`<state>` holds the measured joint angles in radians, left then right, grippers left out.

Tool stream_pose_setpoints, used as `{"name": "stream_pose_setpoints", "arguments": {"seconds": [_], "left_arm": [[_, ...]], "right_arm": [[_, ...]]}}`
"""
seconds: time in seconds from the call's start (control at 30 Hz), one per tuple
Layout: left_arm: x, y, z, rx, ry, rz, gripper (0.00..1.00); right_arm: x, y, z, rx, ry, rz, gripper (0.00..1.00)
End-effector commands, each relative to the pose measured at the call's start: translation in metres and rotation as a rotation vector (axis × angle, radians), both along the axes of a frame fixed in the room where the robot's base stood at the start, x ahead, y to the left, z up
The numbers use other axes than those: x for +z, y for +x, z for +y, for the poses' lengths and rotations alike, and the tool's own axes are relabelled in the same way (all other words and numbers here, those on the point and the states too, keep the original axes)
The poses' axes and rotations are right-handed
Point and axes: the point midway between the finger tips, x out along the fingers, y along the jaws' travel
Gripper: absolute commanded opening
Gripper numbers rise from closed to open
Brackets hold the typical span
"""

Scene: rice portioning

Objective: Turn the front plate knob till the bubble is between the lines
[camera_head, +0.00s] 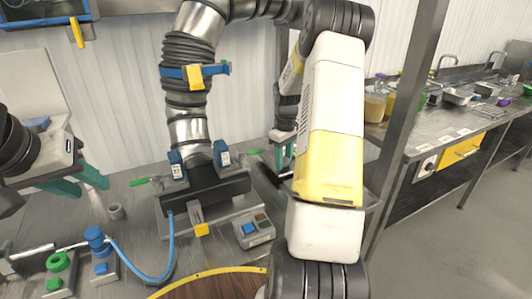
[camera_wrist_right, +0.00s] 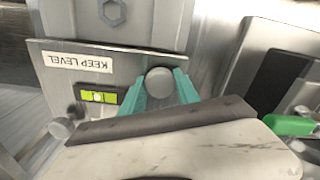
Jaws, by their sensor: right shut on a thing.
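In the right wrist view, a metal plate (camera_wrist_right: 110,62) carries a KEEP LEVEL label and a small green bubble vial (camera_wrist_right: 98,96). The bubble shows as a pale spot near the vial's middle; its exact place against the lines is too small to tell. My right gripper (camera_wrist_right: 160,90) has its teal fingers on either side of a round grey knob (camera_wrist_right: 160,81) at the plate's edge and is shut on it. A second grey knob (camera_wrist_right: 62,128) is at the lower left. My left gripper (camera_head: 82,186) is open and empty above the bench at the left.
A large pipe machine with a black base (camera_head: 205,191) stands mid-bench. Blue and green valves (camera_head: 95,238), a blue hose and a button box (camera_head: 254,231) are in front. A round wooden board (camera_head: 215,287) lies at the bottom. A side counter (camera_head: 450,130) holds containers.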

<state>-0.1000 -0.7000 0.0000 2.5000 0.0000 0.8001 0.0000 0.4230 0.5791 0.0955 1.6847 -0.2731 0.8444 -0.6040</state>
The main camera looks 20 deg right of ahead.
Motion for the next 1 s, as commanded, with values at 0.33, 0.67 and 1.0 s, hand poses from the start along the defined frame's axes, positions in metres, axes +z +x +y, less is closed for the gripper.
{"name": "stream_pose_setpoints", "arguments": {"seconds": [0.33,0.67,1.0], "left_arm": [[0.0,0.0,0.0,0.0,0.0,0.0,0.36],[0.0,0.0,0.0,0.0,0.0,0.0,0.36],[0.0,0.0,0.0,0.0,0.0,0.0,0.36]], "right_arm": [[0.0012,0.0011,0.0,-0.322,-0.001,-0.003,0.0],[0.0013,0.0012,-0.0002,-0.56,0.0,-0.003,0.0],[0.0014,0.0011,-0.0008,-0.674,-0.001,-0.004,0.0]]}}
